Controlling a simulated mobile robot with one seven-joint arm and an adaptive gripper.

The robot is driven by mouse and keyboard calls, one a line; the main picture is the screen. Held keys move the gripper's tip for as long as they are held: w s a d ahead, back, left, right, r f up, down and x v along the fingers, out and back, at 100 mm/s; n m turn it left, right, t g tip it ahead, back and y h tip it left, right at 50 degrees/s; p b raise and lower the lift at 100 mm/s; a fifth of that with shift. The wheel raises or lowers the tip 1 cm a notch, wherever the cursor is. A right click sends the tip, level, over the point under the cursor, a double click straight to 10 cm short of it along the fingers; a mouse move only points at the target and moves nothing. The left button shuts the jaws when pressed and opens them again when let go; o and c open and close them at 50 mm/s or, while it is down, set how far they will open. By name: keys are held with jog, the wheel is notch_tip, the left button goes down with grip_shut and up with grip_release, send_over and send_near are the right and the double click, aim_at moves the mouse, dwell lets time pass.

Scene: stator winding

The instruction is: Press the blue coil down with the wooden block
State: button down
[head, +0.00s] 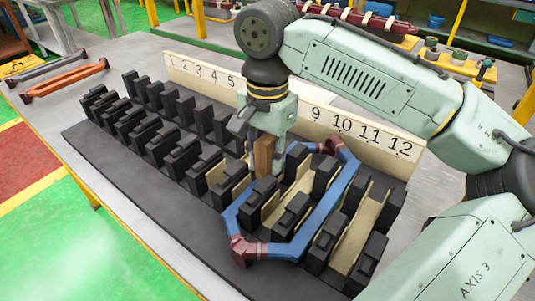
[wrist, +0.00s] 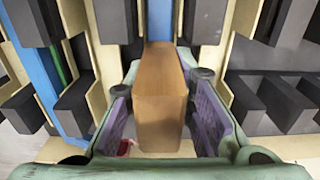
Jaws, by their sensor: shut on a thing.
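The blue coil (head: 328,208) is a six-sided loop with blue sides and dark red ends. It lies over the black stator teeth around the 8 to 11 labels, its right side resting along a tooth row. My gripper (head: 268,140) is above the coil's left side, shut on the upright wooden block (head: 263,155). In the wrist view the brown block (wrist: 160,95) sits between both finger pads, its far end over a blue coil strip (wrist: 159,18). Another blue strip (wrist: 40,65) shows at the left. Whether the block touches the coil cannot be told.
The black stator base (head: 150,185) carries rows of teeth with cream slot liners (head: 353,235). A numbered board (head: 205,78) stands behind it. Two loose coils, orange (head: 65,78) and grey-red (head: 45,66), lie at the table's left. The table's front left is clear.

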aim_at(268, 138)
jog(key=shift+f, duration=0.3)
dwell(0.4)
notch_tip(268, 138, up, 6)
jog(key=p, duration=0.5)
jog(key=shift+f, duration=0.1)
jog(key=shift+r, duration=2.95)
